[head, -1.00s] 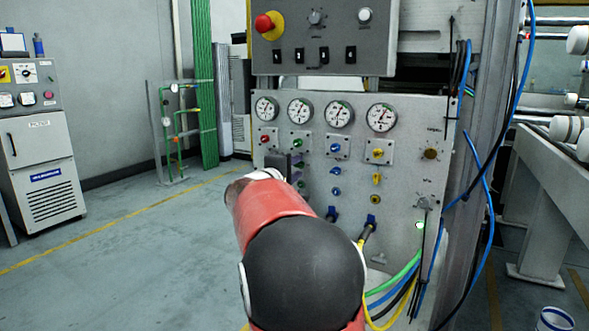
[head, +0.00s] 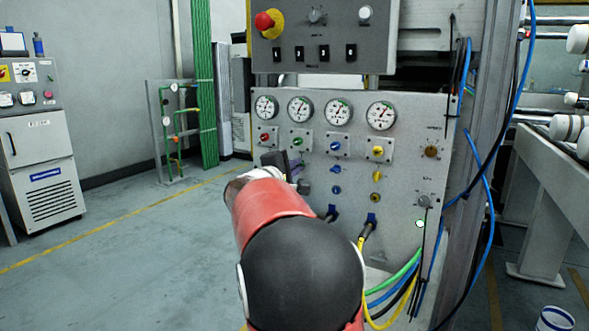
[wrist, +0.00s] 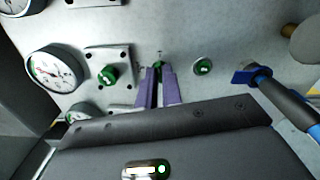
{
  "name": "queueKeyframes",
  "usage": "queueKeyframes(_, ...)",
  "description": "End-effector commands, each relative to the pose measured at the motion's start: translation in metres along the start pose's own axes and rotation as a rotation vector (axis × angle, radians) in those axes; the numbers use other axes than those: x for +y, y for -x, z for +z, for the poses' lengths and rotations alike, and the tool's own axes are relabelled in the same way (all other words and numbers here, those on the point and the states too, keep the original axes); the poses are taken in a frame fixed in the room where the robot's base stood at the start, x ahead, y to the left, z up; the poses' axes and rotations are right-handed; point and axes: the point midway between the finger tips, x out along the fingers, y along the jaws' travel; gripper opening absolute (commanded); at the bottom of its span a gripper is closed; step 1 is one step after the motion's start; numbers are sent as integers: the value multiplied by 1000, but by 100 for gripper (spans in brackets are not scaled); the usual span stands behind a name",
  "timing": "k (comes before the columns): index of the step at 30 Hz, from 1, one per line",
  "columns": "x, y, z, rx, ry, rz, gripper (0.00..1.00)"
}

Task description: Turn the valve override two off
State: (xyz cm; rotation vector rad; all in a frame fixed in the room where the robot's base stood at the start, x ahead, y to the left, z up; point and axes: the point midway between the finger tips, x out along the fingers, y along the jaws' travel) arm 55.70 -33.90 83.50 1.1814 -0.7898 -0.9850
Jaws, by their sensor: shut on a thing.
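The grey valve panel (head: 400,155) has gauges on top and columns of coloured knobs below. My gripper (wrist: 158,74) has its purple fingers nearly together on a small green valve handle (wrist: 157,65) in the green, second column. The fingers hide most of the handle, so I cannot tell its angle. In the wrist view a green knob on a square plate (wrist: 108,75) is left of the fingers and a round green fitting (wrist: 203,66) is right of them. In the head view my wrist covers the lower left of the panel.
Blue (head: 336,169) and yellow (head: 377,175) handles are right of my gripper. Hose fittings (head: 371,220) stick out below, with green, blue and yellow hoses hanging. A switch box (head: 330,45) with a red button (head: 265,20) juts out above. The floor at left is clear.

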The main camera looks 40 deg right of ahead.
Motion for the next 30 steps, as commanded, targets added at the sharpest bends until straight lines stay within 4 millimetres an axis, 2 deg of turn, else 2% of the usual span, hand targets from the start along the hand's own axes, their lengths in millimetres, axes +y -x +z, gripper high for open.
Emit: queueKeyframes(30, 1, 1, 0, 3, 962, -3, 0)
